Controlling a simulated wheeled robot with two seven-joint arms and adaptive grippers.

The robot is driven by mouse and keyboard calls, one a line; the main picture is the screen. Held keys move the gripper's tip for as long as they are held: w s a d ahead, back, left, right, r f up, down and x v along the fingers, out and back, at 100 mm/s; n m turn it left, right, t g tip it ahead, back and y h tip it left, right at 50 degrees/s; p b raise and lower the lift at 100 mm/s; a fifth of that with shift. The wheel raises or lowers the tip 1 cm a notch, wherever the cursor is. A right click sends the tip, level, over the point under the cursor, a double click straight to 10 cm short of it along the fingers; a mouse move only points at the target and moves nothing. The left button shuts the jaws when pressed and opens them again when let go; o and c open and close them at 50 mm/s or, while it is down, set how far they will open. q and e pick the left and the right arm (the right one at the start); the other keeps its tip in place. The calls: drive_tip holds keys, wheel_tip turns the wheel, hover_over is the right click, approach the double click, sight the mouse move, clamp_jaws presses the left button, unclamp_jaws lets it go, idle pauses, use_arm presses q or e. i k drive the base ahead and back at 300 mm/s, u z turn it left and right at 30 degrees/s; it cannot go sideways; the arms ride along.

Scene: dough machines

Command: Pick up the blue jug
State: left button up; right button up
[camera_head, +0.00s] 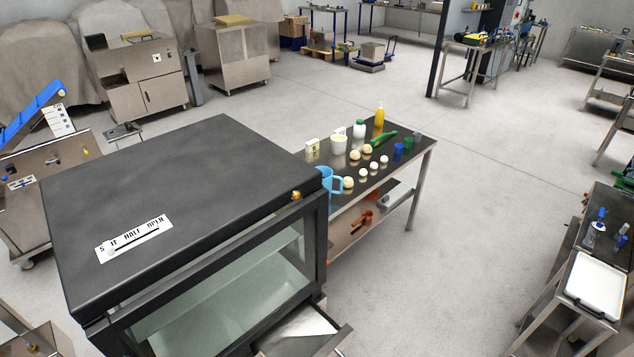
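The blue jug (327,184) is light blue with a handle on its right side. It stands at the near left end of a steel table (404,167), just behind the corner of a large dark-topped machine. The machine's corner hides part of its lower left side. Neither of my grippers shows in the head view, and nothing is seen touching the jug.
The dark-topped machine (190,180) with a glass front fills the near left.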

sight(327, 185)
drive_tip(key=z, duration=0.05)
drive_tip(key=i, duration=0.65)
drive_tip(key=k, duration=0.75)
drive_tip(key=z, duration=0.45)
drive_tip(key=i, duration=1.15)
drive_tip(key=u, duration=0.1)
